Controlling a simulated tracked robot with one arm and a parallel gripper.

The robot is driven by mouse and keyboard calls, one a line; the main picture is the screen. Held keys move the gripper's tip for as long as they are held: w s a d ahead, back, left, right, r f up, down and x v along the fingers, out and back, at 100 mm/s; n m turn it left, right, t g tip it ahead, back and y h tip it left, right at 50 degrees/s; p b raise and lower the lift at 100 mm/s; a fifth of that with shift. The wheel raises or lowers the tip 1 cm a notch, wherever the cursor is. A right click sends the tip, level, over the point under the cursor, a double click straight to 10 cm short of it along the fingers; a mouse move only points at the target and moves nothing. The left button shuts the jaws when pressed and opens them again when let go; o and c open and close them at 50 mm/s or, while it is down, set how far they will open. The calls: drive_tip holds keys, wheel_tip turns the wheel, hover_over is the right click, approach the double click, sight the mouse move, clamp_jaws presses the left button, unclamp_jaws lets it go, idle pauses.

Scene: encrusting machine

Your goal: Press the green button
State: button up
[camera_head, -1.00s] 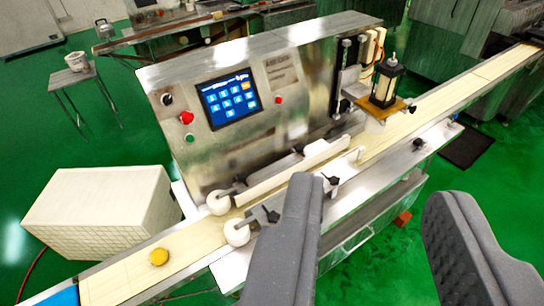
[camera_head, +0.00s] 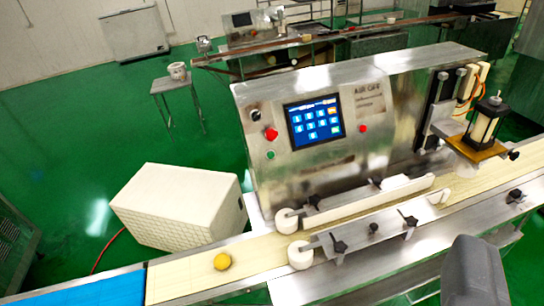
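The green button (camera_head: 270,155) is a small round button on the left side of the steel machine's front panel. It sits just below a larger red button (camera_head: 271,134) and left of the blue touch screen (camera_head: 314,122). Part of my gripper (camera_head: 474,272) shows as a grey finger shape at the bottom right, in front of the machine's lower edge. It is well right of and below the green button and apart from it. I see no second finger clearly, so its opening cannot be judged. Nothing covers the button.
A conveyor belt (camera_head: 190,281) runs along the machine's front, with a yellow ball (camera_head: 222,261) on it. White rollers and guide rails stand below the panel. A white crate (camera_head: 180,207) is on the green floor at left. A second red button (camera_head: 362,128) is right of the screen.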

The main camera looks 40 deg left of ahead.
clamp_jaws()
idle(1.5)
